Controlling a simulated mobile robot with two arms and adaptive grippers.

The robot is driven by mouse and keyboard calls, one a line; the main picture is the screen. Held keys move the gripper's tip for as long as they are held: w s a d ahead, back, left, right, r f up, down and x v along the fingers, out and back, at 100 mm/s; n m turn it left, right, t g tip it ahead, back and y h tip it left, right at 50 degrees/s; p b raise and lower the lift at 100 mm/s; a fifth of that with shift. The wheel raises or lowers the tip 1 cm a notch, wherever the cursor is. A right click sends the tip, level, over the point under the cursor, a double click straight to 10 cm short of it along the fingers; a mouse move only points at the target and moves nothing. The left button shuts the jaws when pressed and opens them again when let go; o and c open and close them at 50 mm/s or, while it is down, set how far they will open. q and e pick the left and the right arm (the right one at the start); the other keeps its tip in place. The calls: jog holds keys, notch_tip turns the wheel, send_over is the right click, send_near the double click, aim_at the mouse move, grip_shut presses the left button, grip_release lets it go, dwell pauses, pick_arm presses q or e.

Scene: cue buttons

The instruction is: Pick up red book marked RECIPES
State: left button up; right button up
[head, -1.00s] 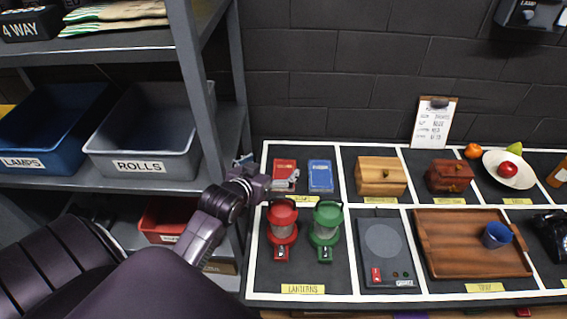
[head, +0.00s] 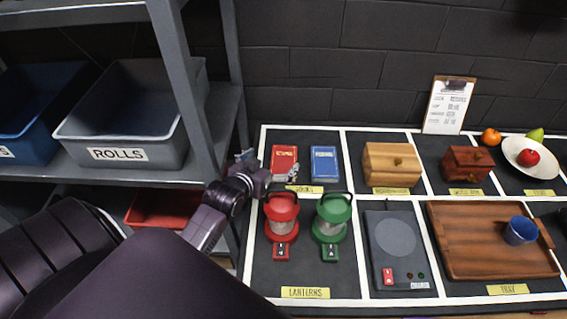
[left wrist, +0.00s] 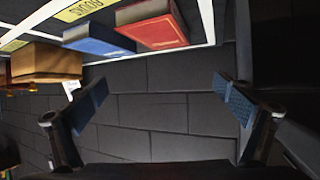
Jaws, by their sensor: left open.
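The red book (head: 284,160) lies in the books section at the back left of the black counter. It also shows in the left wrist view (left wrist: 160,32) at the top, beside the blue book. The blue book (head: 324,164) lies just to its right in the head view and also shows in the left wrist view (left wrist: 98,40). My left gripper (head: 268,168) is open and empty at the red book's left front side. In the left wrist view its spread fingers (left wrist: 162,96) have only dark brick wall between them. My right gripper is out of view.
A red lantern (head: 281,217) and a green lantern (head: 332,219) stand in front of the books. A wooden box (head: 392,163) sits to their right. A grey shelf post (head: 186,90) rises close to my left arm, and a grey bin (head: 135,115) stands on the shelf.

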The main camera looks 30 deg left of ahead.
pick_arm(q)
send_near(284, 161)
jog(key=shift+w+a+f, duration=0.1)
jog(key=shift+w+f, duration=0.35)
jog(key=shift+w, duration=0.05)
jog(key=shift+w+a, duration=0.1)
jog(key=shift+w, duration=0.4)
jog(key=shift+p+x, duration=0.35)
jog(key=shift+x, duration=2.95)
jog(key=shift+s, duration=0.1)
jog(key=c, duration=1.5)
